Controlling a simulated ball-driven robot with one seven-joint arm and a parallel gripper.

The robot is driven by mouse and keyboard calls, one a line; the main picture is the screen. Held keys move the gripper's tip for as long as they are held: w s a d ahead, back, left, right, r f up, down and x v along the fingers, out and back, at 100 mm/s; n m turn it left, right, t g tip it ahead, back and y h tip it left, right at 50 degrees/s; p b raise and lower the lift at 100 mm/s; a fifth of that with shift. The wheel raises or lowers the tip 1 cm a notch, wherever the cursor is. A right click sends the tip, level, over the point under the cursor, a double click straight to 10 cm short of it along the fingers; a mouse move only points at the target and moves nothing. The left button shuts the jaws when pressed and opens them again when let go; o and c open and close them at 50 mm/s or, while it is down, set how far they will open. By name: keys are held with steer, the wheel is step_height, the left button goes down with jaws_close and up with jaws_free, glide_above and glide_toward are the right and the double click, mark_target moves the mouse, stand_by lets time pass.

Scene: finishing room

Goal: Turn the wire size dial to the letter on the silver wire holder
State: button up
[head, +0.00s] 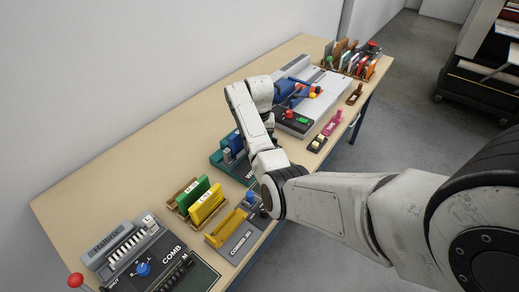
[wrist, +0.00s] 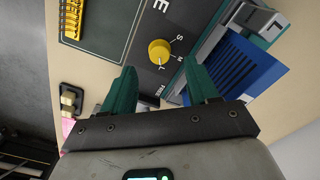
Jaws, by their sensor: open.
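The yellow round dial (wrist: 159,51) shows in the wrist view on a dark panel, with the letters S, M and L beside it. Its pointer setting is too small to read surely. My gripper (wrist: 159,67) has its two teal fingers apart, one either side below the dial in the picture, with nothing between them. I cannot tell whether they touch the panel. In the head view my arm hides the gripper and the dial; part of the teal wire machine (head: 218,158) shows beside it.
A small black holder with cream pieces (head: 317,143), a pink holder (head: 332,122) and a brown one (head: 354,94) stand along the table's right edge. The comb machine (head: 158,262) is at the near end. Yellow and green folders (head: 203,203) stand close to the teal machine.

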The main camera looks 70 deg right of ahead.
step_height(320, 180, up, 6)
steer(key=shift+b, duration=0.4)
steer(key=shift+s, duration=0.1)
stand_by(0.4)
